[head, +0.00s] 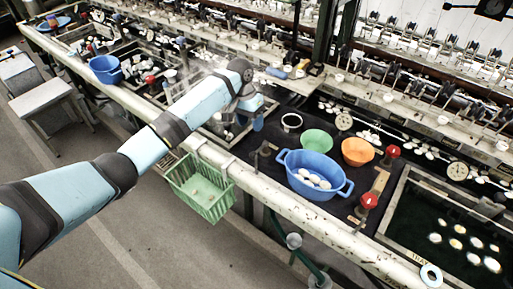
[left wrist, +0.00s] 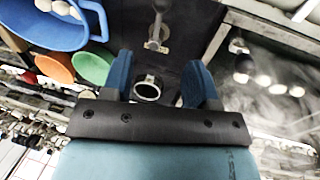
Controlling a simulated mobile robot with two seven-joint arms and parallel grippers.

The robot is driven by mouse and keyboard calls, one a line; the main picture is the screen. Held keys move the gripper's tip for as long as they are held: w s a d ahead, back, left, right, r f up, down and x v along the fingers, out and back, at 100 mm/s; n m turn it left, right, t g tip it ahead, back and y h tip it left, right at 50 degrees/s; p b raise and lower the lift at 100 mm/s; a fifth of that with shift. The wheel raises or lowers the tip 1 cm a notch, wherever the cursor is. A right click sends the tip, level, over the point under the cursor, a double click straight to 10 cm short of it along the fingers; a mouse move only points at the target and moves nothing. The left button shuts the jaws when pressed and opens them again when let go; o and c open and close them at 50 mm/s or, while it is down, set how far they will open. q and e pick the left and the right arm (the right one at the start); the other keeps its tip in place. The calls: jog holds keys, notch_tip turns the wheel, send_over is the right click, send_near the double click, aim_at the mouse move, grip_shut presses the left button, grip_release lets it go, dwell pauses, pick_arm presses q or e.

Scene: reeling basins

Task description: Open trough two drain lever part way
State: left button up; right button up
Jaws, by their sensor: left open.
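A small grey metal lever (head: 264,155) stands on the dark counter left of the blue basin; it also shows at the top middle of the left wrist view (left wrist: 158,28). I cannot tell whether it is trough two's drain lever, nor its exact setting. My left gripper (head: 250,116) is above the counter, left of and beyond this lever, apart from it. A steaming trough (head: 218,130) is partly hidden by my left arm. My right gripper is out of view.
A blue basin (head: 309,188) holds white cocoons. Green (head: 316,140) and orange (head: 357,152) bowls and a round cup (head: 291,122) stand behind it. A green basket (head: 203,190) hangs on the front rail.

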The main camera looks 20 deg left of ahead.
aim_at(259, 149)
pick_arm(q)
jog(key=f, duration=0.3)
jog(key=d+f, duration=0.1)
jog(key=f, duration=0.3)
jog(key=d+f, duration=0.1)
jog(key=f, duration=0.3)
jog(key=shift+s+d+f, duration=0.1)
jog(key=shift+s+f, duration=0.1)
jog(key=shift+s, duration=0.2)
jog(key=shift+c, duration=0.3)
jog(key=shift+p, duration=0.3)
grip_shut()
